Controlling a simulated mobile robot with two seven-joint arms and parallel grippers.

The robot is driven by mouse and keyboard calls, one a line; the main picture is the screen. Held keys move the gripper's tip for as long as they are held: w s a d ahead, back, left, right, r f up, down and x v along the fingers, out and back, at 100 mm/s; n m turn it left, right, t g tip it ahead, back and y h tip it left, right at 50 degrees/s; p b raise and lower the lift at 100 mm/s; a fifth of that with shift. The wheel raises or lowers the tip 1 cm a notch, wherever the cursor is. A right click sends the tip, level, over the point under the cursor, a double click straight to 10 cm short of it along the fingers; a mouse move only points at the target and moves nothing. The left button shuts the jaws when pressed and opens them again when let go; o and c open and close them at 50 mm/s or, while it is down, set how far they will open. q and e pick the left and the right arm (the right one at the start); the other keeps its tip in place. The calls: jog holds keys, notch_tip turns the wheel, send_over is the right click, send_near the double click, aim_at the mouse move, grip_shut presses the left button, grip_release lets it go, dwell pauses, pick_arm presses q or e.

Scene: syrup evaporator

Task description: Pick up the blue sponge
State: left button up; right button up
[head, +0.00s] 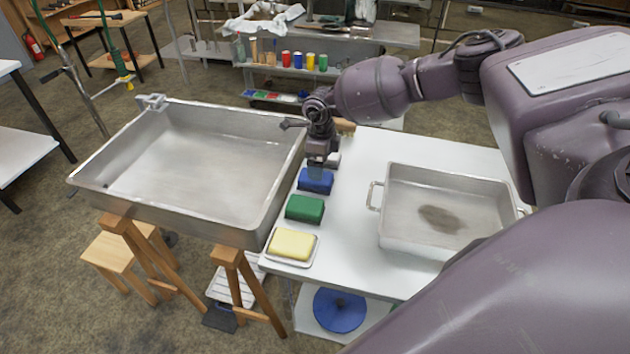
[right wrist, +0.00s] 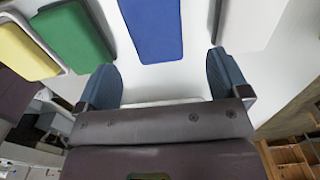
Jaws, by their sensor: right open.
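The blue sponge (head: 315,183) lies on the white table near its left edge, behind the green sponge (head: 305,209) and the yellow sponge (head: 291,244). My right gripper (head: 318,171) is over the far end of the blue sponge, pointing down. In the right wrist view the blue sponge (right wrist: 152,28) lies ahead of my right gripper (right wrist: 165,78), whose two fingers are spread wide with nothing between them. The green sponge (right wrist: 72,36) and yellow sponge (right wrist: 24,52) are to its left there. My left gripper is not in view.
A large steel pan (head: 200,157) on wooden legs stands left of the table (head: 345,215). A smaller pan (head: 447,238) with a dark stain sits on the table's right. The yellow sponge rests on a small tray (head: 273,257). Table between sponges and small pan is clear.

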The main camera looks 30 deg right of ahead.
jog(key=shift+a+f+b, duration=0.15)
jog(key=shift+f, duration=1.4)
jog(key=shift+a+f+b, duration=0.1)
jog(key=shift+f+b, duration=0.05)
jog(key=shift+f, duration=1.35)
jog(key=shift+c, duration=0.2)
jog(key=c, duration=1)
